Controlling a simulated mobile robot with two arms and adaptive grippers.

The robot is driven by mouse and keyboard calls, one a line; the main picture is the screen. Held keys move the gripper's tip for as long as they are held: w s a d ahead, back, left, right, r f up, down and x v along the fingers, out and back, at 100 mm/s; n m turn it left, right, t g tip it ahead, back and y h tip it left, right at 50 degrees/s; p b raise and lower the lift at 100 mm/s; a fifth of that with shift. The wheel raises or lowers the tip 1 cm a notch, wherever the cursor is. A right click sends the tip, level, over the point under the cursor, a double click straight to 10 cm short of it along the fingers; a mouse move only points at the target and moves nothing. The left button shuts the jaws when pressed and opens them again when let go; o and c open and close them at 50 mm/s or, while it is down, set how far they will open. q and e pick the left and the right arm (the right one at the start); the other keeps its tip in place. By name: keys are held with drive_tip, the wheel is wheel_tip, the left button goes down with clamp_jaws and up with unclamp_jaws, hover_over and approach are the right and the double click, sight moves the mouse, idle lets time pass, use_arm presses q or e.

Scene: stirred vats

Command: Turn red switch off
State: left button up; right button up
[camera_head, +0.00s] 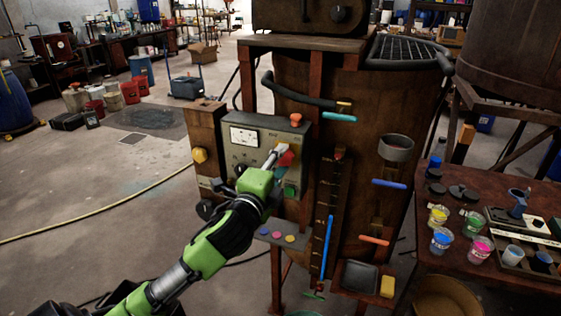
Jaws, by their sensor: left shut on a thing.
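The control panel (240,135) is a grey box with a dial on the front of the wooden vat stand. The red switch (286,159) sits on its right half, above a green one (290,189). My left gripper (279,153) reaches in from the lower left. Its fingertips are at the red switch and shut on it, partly covering it. The lower part of the panel is hidden behind my left arm. My right gripper is not in view.
A red-orange knob (296,119) stands on top of the panel, and a yellow knob (199,155) is at its left. A table (440,262) with paint cups is at the right. A yellow hose (100,208) crosses the open floor at left.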

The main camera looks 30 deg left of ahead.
use_arm(q)
drive_tip(key=o, duration=1.1)
drive_tip(key=shift+s, duration=0.1)
drive_tip(key=shift+v, duration=3.65)
drive_tip(key=shift+a, duration=0.1)
